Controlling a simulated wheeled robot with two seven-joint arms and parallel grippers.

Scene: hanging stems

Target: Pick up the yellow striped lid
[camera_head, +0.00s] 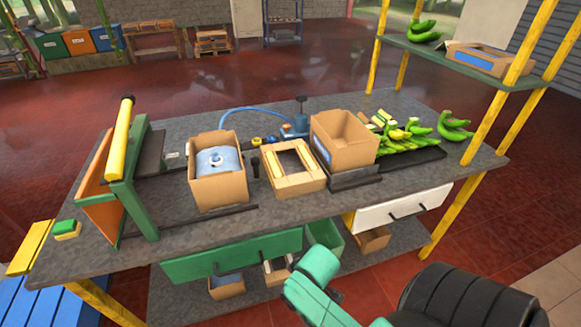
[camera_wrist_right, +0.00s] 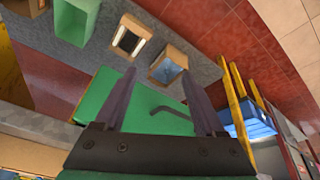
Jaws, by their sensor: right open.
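In the head view, a flat cardboard lid-like frame (camera_head: 297,180) with pale yellow strips and a rectangular opening lies on the grey workbench, between two open cartons. It is the closest match I see to the striped lid, but its stripes are hard to make out. The right wrist view does not show it. My right gripper (camera_wrist_right: 159,75) is open and empty in the right wrist view, its two dark fingers spread in front of the green drawer (camera_wrist_right: 125,100). In the head view my green arm shows at the bottom, with no gripper fingers visible. My left gripper is out of view.
A carton with a blue-white liner (camera_head: 218,190) stands left of the frame, and an empty carton (camera_head: 345,145) right of it. Green bananas (camera_head: 405,137) lie farther right. The green drawer (camera_head: 230,258) and white drawer (camera_head: 405,208) jut from the bench front.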

